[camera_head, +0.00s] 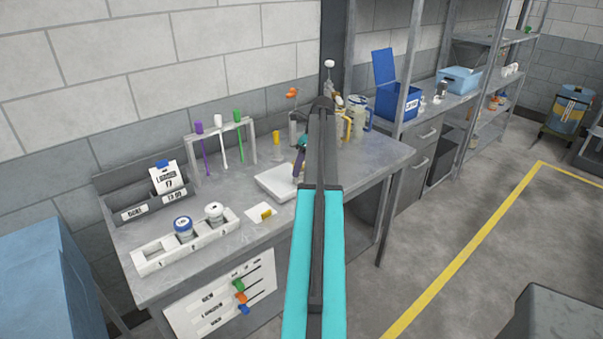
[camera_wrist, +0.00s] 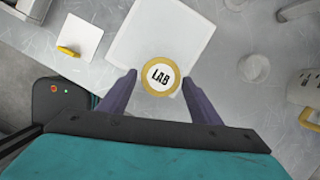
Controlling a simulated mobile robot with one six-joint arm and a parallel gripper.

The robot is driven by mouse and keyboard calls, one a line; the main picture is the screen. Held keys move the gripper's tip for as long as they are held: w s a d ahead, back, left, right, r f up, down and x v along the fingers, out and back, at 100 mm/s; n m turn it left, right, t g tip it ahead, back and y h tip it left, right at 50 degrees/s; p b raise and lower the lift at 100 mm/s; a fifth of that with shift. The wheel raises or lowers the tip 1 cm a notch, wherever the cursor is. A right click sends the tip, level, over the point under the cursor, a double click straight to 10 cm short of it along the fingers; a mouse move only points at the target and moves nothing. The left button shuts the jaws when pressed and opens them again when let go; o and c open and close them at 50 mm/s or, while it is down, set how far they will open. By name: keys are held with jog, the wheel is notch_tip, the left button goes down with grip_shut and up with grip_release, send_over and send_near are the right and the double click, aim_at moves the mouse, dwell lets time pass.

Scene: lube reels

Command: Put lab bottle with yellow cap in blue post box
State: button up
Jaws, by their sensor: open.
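The lab bottle shows from above in the wrist view as a round top with a yellow rim cap (camera_wrist: 161,76) and a white centre marked "LAB". It stands at the edge of a white square pad. My gripper (camera_wrist: 159,84) is open, its two purple fingers on either side of the bottle; I cannot tell whether they touch it. In the head view my arm hides the bottle, and part of my gripper (camera_head: 300,163) shows above the white pad (camera_head: 275,183). A blue box (camera_head: 396,106) with a raised lid and a white label stands on the counter further back right.
Yellow-handled containers (camera_head: 357,113) stand behind my arm, towards the blue box. A rack with coloured handles (camera_head: 224,135), a grey bin (camera_head: 133,205) and a white holder with jars (camera_head: 165,254) are left. A metal shelf post (camera_head: 404,75) rises beside the blue box. A light-blue tub (camera_head: 460,80) stands beyond.

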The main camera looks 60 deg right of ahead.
jog(key=shift+p+x, duration=0.6)
jog(key=shift+x, duration=1.25)
jog(key=shift+c, duration=0.2)
jog(key=c, duration=1)
jog(key=shift+c, duration=0.2)
jog(key=shift+r, duration=0.2)
jog(key=shift+r+b, duration=0.95)
jog(key=shift+r, duration=0.55)
jog(key=s+r+b, duration=0.1)
jog(key=s+b, duration=0.3)
jog(key=s, duration=1.2)
jog(key=shift+a+r, duration=0.3)
jog(key=shift+r, duration=0.05)
